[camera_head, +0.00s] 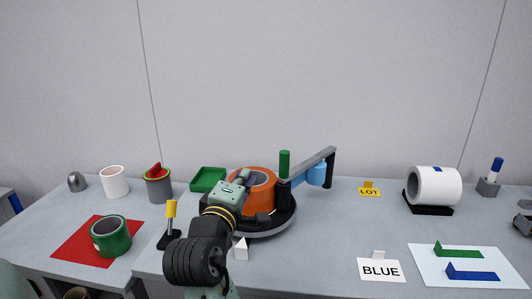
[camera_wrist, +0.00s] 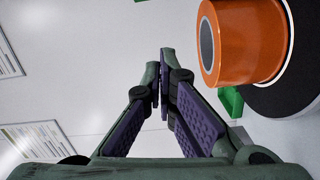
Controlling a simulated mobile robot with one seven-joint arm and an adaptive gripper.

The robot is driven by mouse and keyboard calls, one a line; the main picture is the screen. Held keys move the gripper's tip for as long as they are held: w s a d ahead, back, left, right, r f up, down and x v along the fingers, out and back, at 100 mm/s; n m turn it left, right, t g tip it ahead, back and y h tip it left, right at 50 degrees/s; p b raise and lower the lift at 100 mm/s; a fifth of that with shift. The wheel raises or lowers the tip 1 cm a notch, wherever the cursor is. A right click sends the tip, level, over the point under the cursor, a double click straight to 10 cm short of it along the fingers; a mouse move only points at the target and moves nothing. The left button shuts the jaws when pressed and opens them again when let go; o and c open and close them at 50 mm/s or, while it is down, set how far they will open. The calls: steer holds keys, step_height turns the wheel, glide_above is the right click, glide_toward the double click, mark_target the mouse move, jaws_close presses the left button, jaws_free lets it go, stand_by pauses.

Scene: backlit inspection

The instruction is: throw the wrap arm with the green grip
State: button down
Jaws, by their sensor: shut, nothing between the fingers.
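The wrap arm (camera_head: 312,166) is a grey bar that slopes up to the right behind a dark round turntable (camera_head: 268,231). Its upright green grip (camera_head: 285,163) stands at the near left end. A light-blue roll (camera_head: 317,174) hangs at the far end. An orange spool (camera_head: 262,185) stands on the turntable, left of the grip; it also shows in the wrist view (camera_wrist: 240,45). My gripper (camera_head: 249,181) is shut and empty, in front of the orange spool and left of the green grip. It partly hides the spool. The wrist view shows its fingertips (camera_wrist: 161,68) together, with no grip visible there.
A yellow-topped lever (camera_head: 171,209) stands left of my arm. A green tray (camera_head: 208,179) lies behind it. A green roll (camera_head: 111,236) sits on a red mat (camera_head: 72,248). A BLUE card (camera_head: 381,270) and white roll (camera_head: 434,186) are right; table between is mostly clear.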

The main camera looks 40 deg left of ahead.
steer(key=shift+n+y, duration=0.3)
steer(key=shift+n, duration=0.6)
steer(key=p+x, duration=0.1)
steer(key=x, duration=0.2)
steer(key=d+p+x, duration=0.1)
steer(key=x, duration=0.2)
steer(key=w+d+p+x, duration=0.1)
steer(key=x, duration=0.2)
steer(key=shift+w+d+f+p, duration=0.15)
steer(key=shift+d+p, duration=0.25)
steer(key=shift+d, duration=0.2)
